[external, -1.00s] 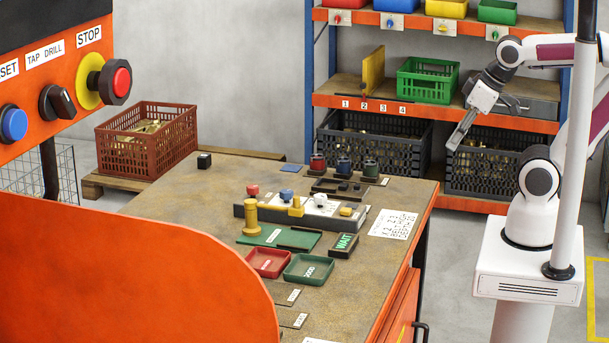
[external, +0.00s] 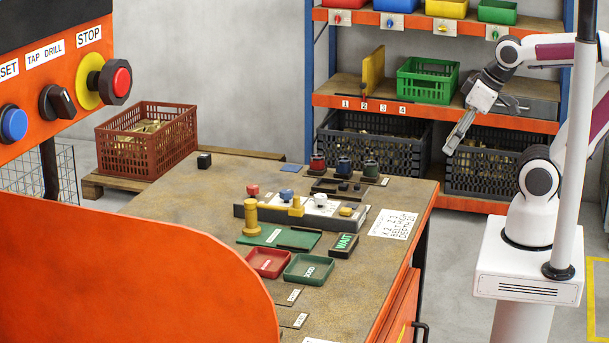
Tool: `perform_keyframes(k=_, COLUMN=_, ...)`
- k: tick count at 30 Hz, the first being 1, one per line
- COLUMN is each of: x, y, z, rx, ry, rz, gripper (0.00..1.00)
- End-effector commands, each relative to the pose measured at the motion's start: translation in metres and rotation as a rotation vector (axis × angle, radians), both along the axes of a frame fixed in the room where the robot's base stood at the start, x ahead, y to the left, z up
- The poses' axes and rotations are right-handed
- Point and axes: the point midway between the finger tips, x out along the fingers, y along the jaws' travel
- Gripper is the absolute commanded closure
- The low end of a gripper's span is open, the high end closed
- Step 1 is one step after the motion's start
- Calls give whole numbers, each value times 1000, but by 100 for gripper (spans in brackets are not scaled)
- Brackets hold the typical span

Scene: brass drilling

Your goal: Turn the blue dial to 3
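A small blue dial (external: 391,21) is on a white card on the upper shelf's front edge, below the blue bin (external: 391,4). It is too small to read which number it points to. My gripper (external: 458,136) hangs in front of the shelf rack, below and to the right of the blue dial in the picture, and is apart from it. The fingers point down and left, in front of the black crates. I see nothing held, but cannot tell whether the fingers are apart.
Red (external: 337,18), yellow (external: 442,25) and green (external: 494,32) dials are on neighbouring cards. A green crate (external: 428,80) and a yellow upright plate (external: 373,72) stand on the lower shelf. The workbench (external: 190,215) holds trays and fixtures. Black crates (external: 373,160) sit below.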

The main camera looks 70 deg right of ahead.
Motion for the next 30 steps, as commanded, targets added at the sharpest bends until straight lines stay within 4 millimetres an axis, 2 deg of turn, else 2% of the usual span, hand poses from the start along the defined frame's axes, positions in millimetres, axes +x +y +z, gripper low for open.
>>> perform_keyframes(k=5, x=19, y=-10, z=1, rx=-29, ry=-24, rz=-14, gripper=61)
perform_keyframes(k=8, x=37, y=-20, z=2, rx=-57, ry=-49, rz=-24, gripper=61)
perform_keyframes(k=21, x=138, y=-67, z=4, rx=-196, ry=-197, rz=-22, gripper=61)
perform_keyframes(k=30, x=202, y=-86, z=-5, rx=-253, ry=-294, rz=37, gripper=61)
